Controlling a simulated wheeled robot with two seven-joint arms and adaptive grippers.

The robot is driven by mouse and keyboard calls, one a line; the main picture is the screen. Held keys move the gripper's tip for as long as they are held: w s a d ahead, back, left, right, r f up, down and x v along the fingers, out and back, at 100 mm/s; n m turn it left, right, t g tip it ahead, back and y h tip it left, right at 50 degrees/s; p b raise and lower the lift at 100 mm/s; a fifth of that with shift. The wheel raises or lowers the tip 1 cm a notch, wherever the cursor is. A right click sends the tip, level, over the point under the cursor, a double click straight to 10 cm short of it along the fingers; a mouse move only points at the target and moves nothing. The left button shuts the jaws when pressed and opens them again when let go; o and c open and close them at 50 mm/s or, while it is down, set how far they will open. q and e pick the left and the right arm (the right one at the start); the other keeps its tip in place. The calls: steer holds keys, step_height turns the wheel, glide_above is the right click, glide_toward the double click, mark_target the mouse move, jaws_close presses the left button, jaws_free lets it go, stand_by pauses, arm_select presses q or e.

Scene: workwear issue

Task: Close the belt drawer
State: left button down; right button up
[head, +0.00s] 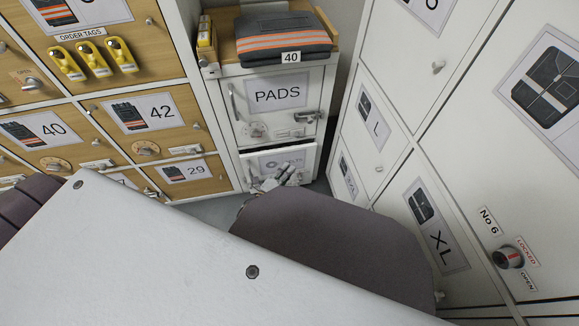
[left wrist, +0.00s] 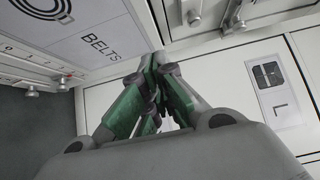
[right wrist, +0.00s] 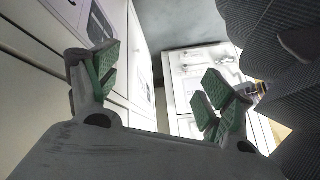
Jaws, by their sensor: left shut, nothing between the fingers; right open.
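The belt drawer (head: 246,166) is the lowest front of the white cabinet in the head view, below the PADS drawer (head: 240,98). A dark gap shows along its top edge; how far it stands out is hard to tell. Its BELTS label (left wrist: 100,47) shows in the left wrist view. My left gripper (head: 288,177) is shut and empty, with its tips (left wrist: 157,62) close to the right part of the drawer front. Whether they touch is unclear. My right gripper (right wrist: 163,85) is open and empty in the right wrist view, out of sight in the head view.
White lockers (head: 385,125) stand close on the right, with a knob (head: 508,257) marked LOCKED and OPEN. Wooden-fronted drawers (head: 85,92) stand on the left. A folded dark garment (head: 283,48) with orange stripes lies atop the cabinet. Little floor shows between.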

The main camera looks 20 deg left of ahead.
arm_select(q)
steer(key=s+a+p, duration=0.1)
steer(key=s+p, duration=0.1)
steer(key=s, duration=0.5)
steer(key=shift+s+a, duration=0.15)
steer(key=shift+a, duration=0.05)
arm_select(e)
steer(key=shift+g+h, duration=0.3)
steer(key=shift+g, duration=0.1)
steer(key=shift+w+d+r, duration=0.1)
steer(key=shift+d+r, duration=0.1)
steer(key=shift+r, duration=0.85)
steer(key=shift+w+d+r, duration=0.1)
steer(key=shift+d+r, duration=0.05)
steer(key=shift+r, duration=0.85)
